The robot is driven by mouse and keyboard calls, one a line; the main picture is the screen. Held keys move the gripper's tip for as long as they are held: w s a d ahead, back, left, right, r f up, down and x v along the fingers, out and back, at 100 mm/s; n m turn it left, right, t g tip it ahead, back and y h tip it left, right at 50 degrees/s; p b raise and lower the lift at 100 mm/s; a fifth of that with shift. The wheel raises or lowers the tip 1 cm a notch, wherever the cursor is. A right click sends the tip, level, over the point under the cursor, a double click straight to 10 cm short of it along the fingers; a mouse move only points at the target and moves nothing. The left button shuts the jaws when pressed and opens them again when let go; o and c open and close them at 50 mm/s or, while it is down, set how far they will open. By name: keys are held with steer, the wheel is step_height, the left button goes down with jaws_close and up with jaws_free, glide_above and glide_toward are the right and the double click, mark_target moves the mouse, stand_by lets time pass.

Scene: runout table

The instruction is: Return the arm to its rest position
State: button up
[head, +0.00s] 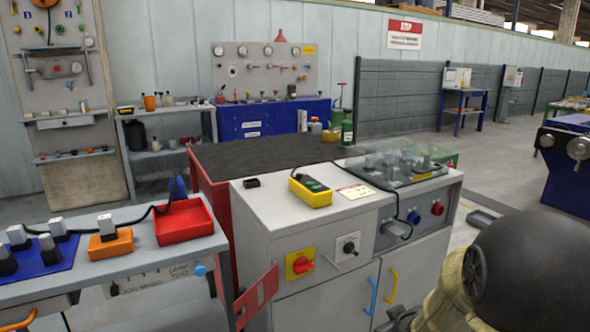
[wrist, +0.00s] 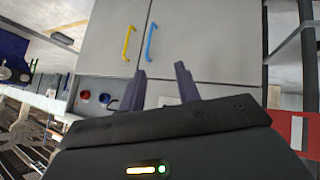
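My gripper (wrist: 162,78) shows in the wrist view with its two dark fingers apart and nothing between them. It is open, in front of the grey cabinet (wrist: 190,40), whose doors carry a yellow handle (wrist: 129,43) and a blue handle (wrist: 151,41). The wrist view appears upside down compared with the head view. In the head view, a large dark rounded part of my arm fills the lower right corner, and the fingers cannot be made out clearly there.
The cabinet (head: 300,235) bears a yellow handheld device (head: 310,190) and a clear cover (head: 395,165). A red lever plate (head: 257,297) juts out at its left. The left bench holds a red tray (head: 183,220) and an orange block (head: 110,243). Open floor lies at the right.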

steer(key=s+a+f+m+g, duration=0.1)
steer(key=s+a+m+g, duration=0.2)
steer(key=s, duration=0.5)
steer(key=s+a+m+g, duration=0.2)
steer(key=s+a+g, duration=0.15)
steer(key=s, duration=0.35)
steer(key=w+p+v, duration=0.2)
steer(key=p+v, duration=0.9)
steer(key=p, duration=0.1)
steer(key=w+r+p+v, duration=0.1)
steer(key=w+p+v, duration=0.2)
steer(key=p+v, duration=0.8)
steer(key=w+d+p+v, duration=0.1)
steer(key=w+p+v, duration=0.1)
steer(key=p+v, duration=1)
steer(key=shift+w+a+r+p, duration=0.2)
steer(key=shift+w+r+p, duration=0.15)
steer(key=shift+r, duration=0.35)
